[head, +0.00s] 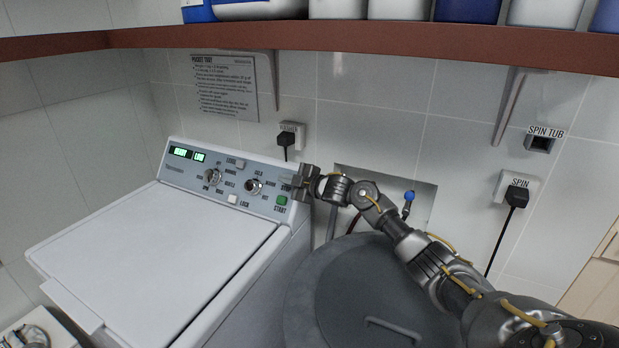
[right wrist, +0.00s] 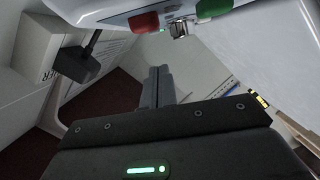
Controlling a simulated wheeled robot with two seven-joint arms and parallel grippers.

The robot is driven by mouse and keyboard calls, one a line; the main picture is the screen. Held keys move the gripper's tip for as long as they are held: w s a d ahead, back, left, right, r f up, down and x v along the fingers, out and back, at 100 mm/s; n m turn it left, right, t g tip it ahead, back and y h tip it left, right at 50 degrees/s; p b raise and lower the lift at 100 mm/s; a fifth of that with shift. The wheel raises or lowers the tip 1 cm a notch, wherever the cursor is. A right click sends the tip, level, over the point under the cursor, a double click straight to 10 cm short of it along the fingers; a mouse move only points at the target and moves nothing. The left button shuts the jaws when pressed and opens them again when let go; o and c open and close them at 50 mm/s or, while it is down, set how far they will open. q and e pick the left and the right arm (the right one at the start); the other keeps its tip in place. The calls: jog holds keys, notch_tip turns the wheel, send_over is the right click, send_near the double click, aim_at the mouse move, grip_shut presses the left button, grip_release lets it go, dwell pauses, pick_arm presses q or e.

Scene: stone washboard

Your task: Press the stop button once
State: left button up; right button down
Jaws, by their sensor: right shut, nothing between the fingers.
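The washing machine's control panel (head: 225,180) slopes up at the back of the white machine. The red stop button (right wrist: 144,22) shows near the top of the right wrist view; in the head view my right gripper (head: 289,181) covers it. The green start button (head: 281,200) is just below the gripper in the head view and also shows in the right wrist view (right wrist: 214,8). My right gripper's fingers (right wrist: 158,70) are shut and empty. Their tips appear below the red button in the wrist view, with a visible gap.
A round grey tub lid (head: 370,300) lies under my right arm. A brown shelf (head: 400,45) with bottles runs overhead. A black plug (head: 285,141) is on the wall behind the panel. The white washer lid (head: 160,255) is clear.

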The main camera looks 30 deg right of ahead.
jog(key=f+b+v, duration=0.1)
jog(key=v, duration=0.8)
jog(key=shift+d+r+b, duration=0.2)
jog(key=shift+r+b, duration=0.15)
jog(key=shift+b, duration=0.05)
